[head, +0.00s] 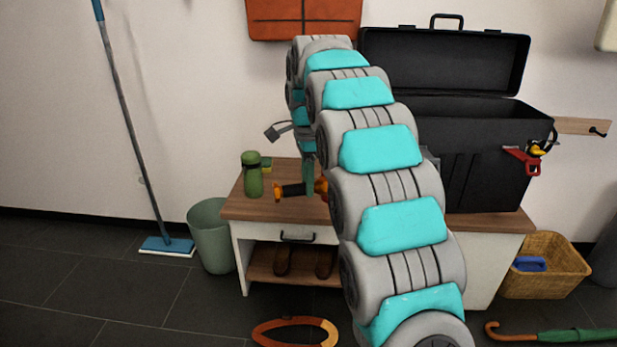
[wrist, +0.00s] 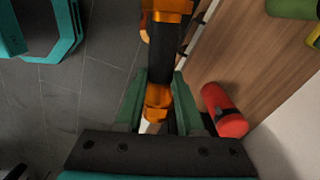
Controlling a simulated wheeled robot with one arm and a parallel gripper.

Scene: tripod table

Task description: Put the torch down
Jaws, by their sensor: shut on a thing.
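The torch (head: 292,189) is orange at its ends with a black middle, and lies roughly level in the head view. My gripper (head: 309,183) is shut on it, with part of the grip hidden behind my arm. In the wrist view the torch (wrist: 169,65) runs between the green fingers of my gripper (wrist: 164,80). I cannot tell whether the torch touches the bench top.
A green bottle (head: 252,175) and a small yellow-green block (head: 266,164) stand left of the torch. A red cylinder (wrist: 228,115) lies close to the right finger. An open black toolbox (head: 485,150) fills the bench's right side. A bin (head: 211,235) stands left of the bench.

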